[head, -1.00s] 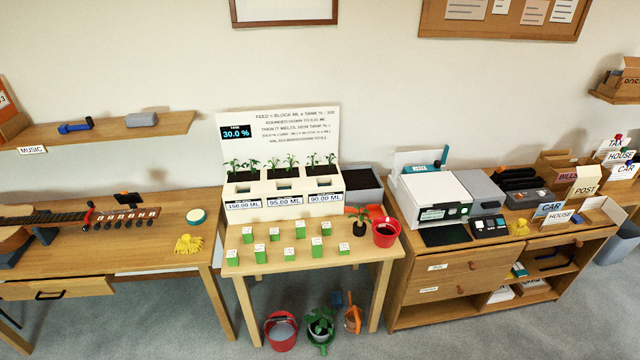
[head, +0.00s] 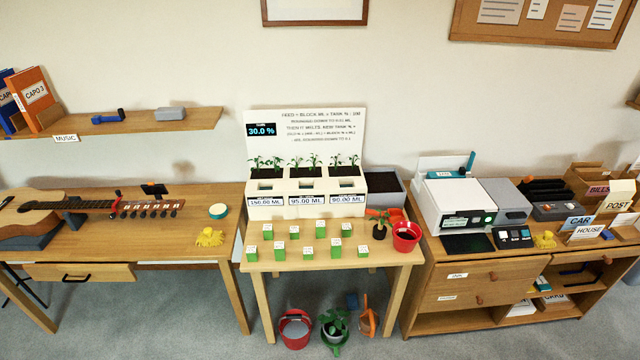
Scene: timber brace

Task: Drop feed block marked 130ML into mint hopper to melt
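Several green feed blocks (head: 308,252) with white tops stand apart in two loose rows on the small wooden table. Their markings are too small to read, so I cannot tell which is 130ML. Behind them stands a white planter (head: 298,211) with three sections, each with seedlings and a dark opening in front. Its labels appear to read 150.00 ML, 95.00 ML and 90.00 ML. No mint name is legible, so I cannot tell which section is the mint hopper. A display (head: 261,130) on the white board behind reads 30.0 %. Neither of my grippers is in view.
A potted seedling (head: 379,226), a red pot (head: 405,237) and a grey bin (head: 385,186) are at the table's right. Desks flank the table closely. The front floor is clear.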

